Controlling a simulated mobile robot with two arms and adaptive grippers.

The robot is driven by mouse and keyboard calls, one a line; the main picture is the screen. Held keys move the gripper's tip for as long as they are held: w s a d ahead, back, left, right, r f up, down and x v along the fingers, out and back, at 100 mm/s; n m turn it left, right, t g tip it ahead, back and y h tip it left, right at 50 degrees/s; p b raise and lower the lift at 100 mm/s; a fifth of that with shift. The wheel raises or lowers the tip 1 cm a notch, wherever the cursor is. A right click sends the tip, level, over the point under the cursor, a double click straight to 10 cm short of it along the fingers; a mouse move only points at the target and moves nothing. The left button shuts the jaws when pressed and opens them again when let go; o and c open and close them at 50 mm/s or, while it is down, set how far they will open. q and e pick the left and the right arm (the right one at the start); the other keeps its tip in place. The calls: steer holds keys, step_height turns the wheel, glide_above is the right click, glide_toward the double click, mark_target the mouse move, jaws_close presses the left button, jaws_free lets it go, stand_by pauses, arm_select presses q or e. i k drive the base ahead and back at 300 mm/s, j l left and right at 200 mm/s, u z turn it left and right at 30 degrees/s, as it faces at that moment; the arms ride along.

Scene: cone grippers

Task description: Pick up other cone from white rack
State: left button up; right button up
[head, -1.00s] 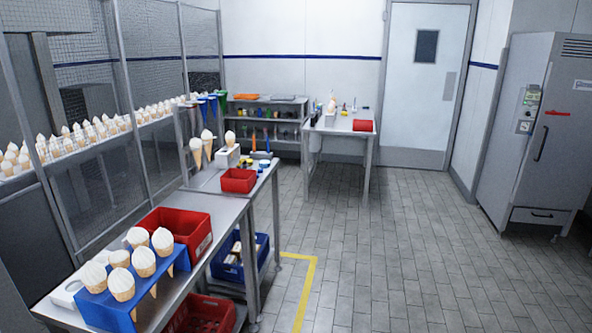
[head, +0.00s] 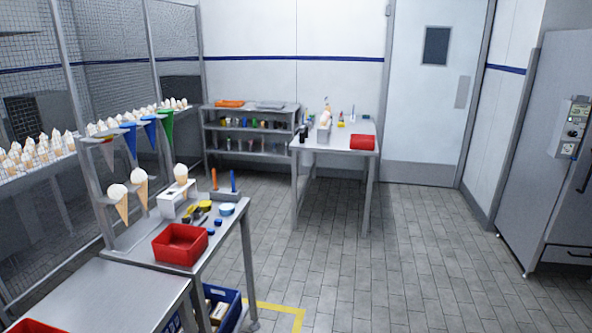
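A white rack (head: 178,206) stands on the metal table at left centre, with one cone (head: 181,174) upright in it. Two more cones with white tops, one (head: 122,208) and another (head: 140,186), stand just left of the rack; what holds them is hard to make out. A further pale cone shape (head: 325,117) stands at a small white holder on the far table, too small to make out well. Neither of my grippers is in view.
A red bin (head: 180,245) sits in front of the white rack, with small yellow, blue and black items beside it. A metal table (head: 120,290) is nearest. Rows of cones (head: 35,150) stand along the mesh at left. The tiled floor (head: 400,260) at right is clear.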

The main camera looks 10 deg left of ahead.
mark_target(180, 171)
steer(key=i+l+u, duration=0.1)
steer(key=i+u, duration=0.3)
steer(key=i, duration=0.15)
steer(key=i+l+u, duration=0.25)
steer(key=i+u, duration=0.15)
steer(key=i+l+u, duration=0.4)
steer(key=i+l, duration=0.1)
steer(key=i, duration=0.05)
